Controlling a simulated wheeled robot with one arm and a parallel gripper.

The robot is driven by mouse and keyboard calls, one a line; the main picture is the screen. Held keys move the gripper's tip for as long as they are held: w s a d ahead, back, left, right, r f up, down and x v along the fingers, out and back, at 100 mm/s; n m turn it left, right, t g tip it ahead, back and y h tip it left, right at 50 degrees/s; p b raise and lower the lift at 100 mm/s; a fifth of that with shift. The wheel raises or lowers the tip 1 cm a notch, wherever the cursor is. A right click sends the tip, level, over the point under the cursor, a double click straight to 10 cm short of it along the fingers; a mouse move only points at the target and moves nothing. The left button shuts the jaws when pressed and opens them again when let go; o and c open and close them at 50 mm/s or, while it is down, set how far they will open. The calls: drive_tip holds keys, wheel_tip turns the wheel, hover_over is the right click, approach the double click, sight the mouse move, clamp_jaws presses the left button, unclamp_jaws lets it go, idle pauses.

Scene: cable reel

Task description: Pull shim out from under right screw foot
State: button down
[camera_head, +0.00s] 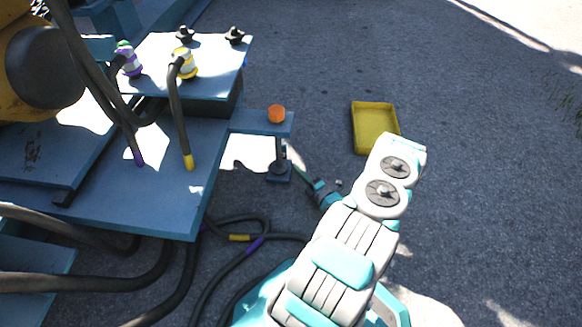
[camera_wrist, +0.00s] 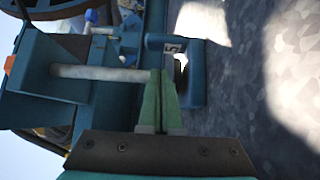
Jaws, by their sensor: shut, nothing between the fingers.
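The right screw foot has an orange top (camera_head: 277,113) on a blue outrigger arm, and a dark post runs down to its round foot (camera_head: 279,167). In the wrist view its grey rod (camera_wrist: 95,72) lies sideways across the picture, with the dark foot partly hidden behind my fingers. A blue piece under the foot (camera_head: 284,179) looks like the shim; it also shows in the wrist view as a bracket-like shape (camera_wrist: 197,90). A small pale marked patch sits beside it. My gripper (camera_wrist: 161,72) is shut and empty, its green fingertips overlapping the rod's foot end; contact is unclear.
A blue reel platform (camera_head: 190,130) with hoses stands on the left. Black hoses (camera_head: 225,270) lie on the ground below it, left of my arm. A yellow tray (camera_head: 374,127) lies on the asphalt to the right. Open ground surrounds the tray.

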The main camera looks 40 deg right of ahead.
sight(284, 157)
drive_tip(key=w, duration=0.6)
drive_tip(key=w+b, duration=0.1)
drive_tip(key=w, duration=0.2)
drive_tip(key=shift+d, duration=0.35)
